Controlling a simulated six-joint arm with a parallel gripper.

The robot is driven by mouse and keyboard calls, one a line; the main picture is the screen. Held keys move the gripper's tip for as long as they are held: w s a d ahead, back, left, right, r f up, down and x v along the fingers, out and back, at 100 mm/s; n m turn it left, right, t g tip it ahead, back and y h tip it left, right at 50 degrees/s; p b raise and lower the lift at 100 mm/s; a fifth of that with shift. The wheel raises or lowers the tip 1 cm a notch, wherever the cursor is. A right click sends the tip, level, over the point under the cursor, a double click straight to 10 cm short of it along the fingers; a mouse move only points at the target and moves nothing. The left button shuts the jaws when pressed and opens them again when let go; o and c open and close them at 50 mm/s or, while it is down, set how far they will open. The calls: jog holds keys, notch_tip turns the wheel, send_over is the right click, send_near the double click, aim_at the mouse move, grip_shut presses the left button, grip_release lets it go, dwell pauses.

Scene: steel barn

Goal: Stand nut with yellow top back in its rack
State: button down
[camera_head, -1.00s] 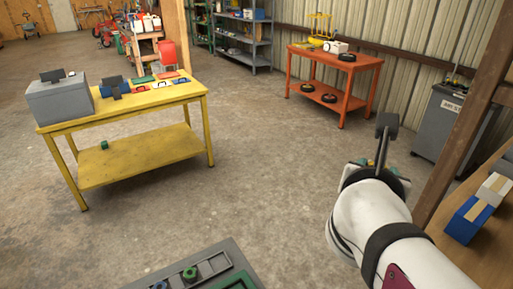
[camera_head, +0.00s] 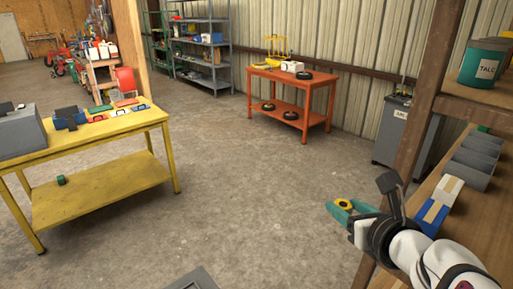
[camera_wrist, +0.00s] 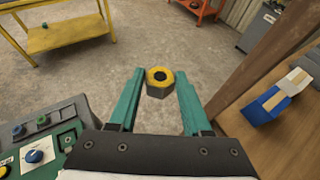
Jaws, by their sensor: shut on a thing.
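The nut with the yellow top (camera_wrist: 159,77) has a dark centre and grey sides. My gripper (camera_wrist: 160,87) has teal fingers and is shut on it, holding it in the air over the concrete floor. A grey unit, perhaps the rack (camera_wrist: 66,112), stands at the lower left of the wrist view. Only a grey corner (camera_head: 193,279) shows in the head view.
A wooden shelf (camera_head: 462,212) with a blue and white box (camera_head: 437,207) and grey bins (camera_head: 470,163) is close at the right, behind a wooden post (camera_head: 415,110). A yellow table (camera_head: 110,128) stands left, an orange table (camera_head: 290,75) at the back. Floor between is clear.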

jog(key=w+a+f+n+g+y, duration=0.3)
jog(key=a+f+n+g+y, duration=0.15)
jog(key=a+f, duration=0.3)
jog(key=w+a+f+n+g+y, duration=0.35)
jog(key=a+f+n+y, duration=0.2)
jog(key=a, duration=0.25)
jog(key=s+a+f+n+g, duration=0.1)
jog(key=a+f+n, duration=0.1)
jog(key=a+f, duration=0.3)
jog(key=s+a+f+n+g, duration=0.1)
jog(key=s+a+f+g, duration=0.1)
jog(key=a+f, duration=0.4)
jog(key=s+a+f+n+g, duration=0.1)
jog(key=a+f+n+g, duration=0.1)
jog(key=a+f, duration=0.4)
jog(key=shift+s+a+f+n+y, duration=0.15)
jog(key=shift+s+a+n+y, duration=0.2)
jog(key=shift+a, duration=0.35)
notch_tip(320, 180, down, 3)
jog(key=shift+a+f, duration=0.1)
jog(key=shift+f, duration=0.4)
jog(key=shift+f, duration=0.15)
jog(key=shift+c, duration=1.8)
grip_release()
